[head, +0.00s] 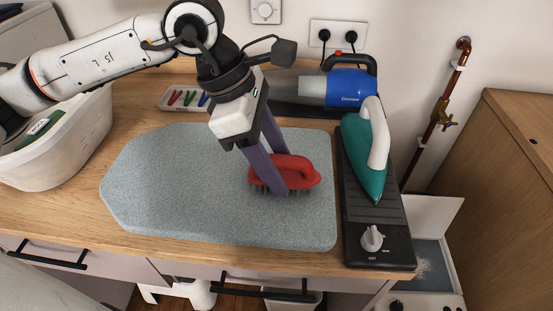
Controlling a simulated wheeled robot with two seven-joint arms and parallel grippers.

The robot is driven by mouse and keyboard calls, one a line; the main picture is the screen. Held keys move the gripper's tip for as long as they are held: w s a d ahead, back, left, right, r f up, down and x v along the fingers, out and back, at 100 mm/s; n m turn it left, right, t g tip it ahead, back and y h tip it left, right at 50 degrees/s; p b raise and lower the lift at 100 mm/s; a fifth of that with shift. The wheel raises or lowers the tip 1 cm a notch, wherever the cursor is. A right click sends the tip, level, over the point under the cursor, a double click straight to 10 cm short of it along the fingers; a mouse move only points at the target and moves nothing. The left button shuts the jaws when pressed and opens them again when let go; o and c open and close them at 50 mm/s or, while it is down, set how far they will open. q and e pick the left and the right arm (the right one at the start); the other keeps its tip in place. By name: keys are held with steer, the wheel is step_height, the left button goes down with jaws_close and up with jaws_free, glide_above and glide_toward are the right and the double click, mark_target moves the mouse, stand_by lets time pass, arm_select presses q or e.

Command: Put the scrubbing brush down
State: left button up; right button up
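The red scrubbing brush (305,178) is on or just above the right part of the grey ironing pad (180,190), its dark bristles facing down. I cannot tell whether the bristles touch the pad. My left gripper (279,188) comes down over the brush from above, with its two purple-grey fingers around the brush's handle. The fingers look closed on it, and the near finger hides part of the handle. My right gripper is not in view.
A teal iron (362,160) stands on a dark hotplate-like base (385,243) right of the pad. A blue and grey handheld vacuum (345,88) lies behind. A tray with colourful pegs (172,100) and a white basket (75,145) are at left. The pad's left and middle are clear.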

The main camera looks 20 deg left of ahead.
arm_select(q)
steer(key=shift+o, duration=0.3)
steer(key=shift+r, duration=0.15)
steer(key=shift+r, duration=0.2)
steer(key=v, duration=0.7)
steer(key=shift+a, duration=0.1)
steer(key=shift+s, duration=0.1)
